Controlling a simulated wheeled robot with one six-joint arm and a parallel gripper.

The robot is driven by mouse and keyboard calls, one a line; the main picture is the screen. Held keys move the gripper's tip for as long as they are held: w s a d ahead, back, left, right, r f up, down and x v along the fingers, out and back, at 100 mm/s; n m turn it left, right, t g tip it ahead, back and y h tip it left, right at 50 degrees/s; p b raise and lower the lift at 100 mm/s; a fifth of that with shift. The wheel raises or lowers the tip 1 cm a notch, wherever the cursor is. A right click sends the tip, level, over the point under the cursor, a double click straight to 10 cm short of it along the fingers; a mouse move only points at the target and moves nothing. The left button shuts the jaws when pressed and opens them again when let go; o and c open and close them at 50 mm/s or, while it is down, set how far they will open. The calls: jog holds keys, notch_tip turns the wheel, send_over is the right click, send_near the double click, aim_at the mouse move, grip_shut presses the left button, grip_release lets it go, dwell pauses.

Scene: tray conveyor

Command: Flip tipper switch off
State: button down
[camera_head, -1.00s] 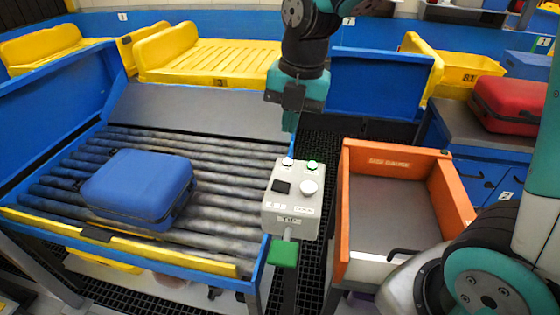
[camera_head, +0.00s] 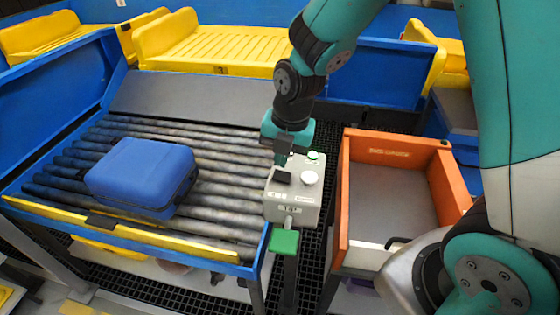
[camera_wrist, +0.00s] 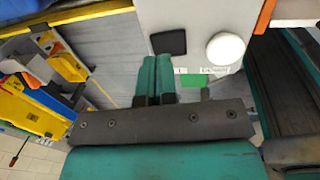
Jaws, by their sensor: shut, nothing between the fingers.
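The tipper control box (camera_head: 292,200) is a light grey box on a post between the roller conveyor and the orange bin. On its top are a black switch (camera_head: 282,177), a white round knob (camera_head: 309,178) and a lit green lamp (camera_head: 313,155). My gripper (camera_head: 281,158) is shut and empty, pointing down at the back left of the box top, just behind the black switch. It hides the second lamp. In the wrist view the shut fingers (camera_wrist: 155,75) are in front of the box face, with the black switch (camera_wrist: 169,42) and white knob (camera_wrist: 226,50) beyond them. I cannot tell whether they touch.
A blue suitcase (camera_head: 143,172) lies on the rollers (camera_head: 225,205) at the left. An orange-walled bin (camera_head: 344,200) stands close on the right of the box. A green plate (camera_head: 284,241) sits below the box's front.

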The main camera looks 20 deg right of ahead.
aim_at(282, 176)
jog(key=shift+w+a+f, duration=0.1)
jog(key=shift+a+f, duration=0.1)
jog(key=shift+f, duration=1.2)
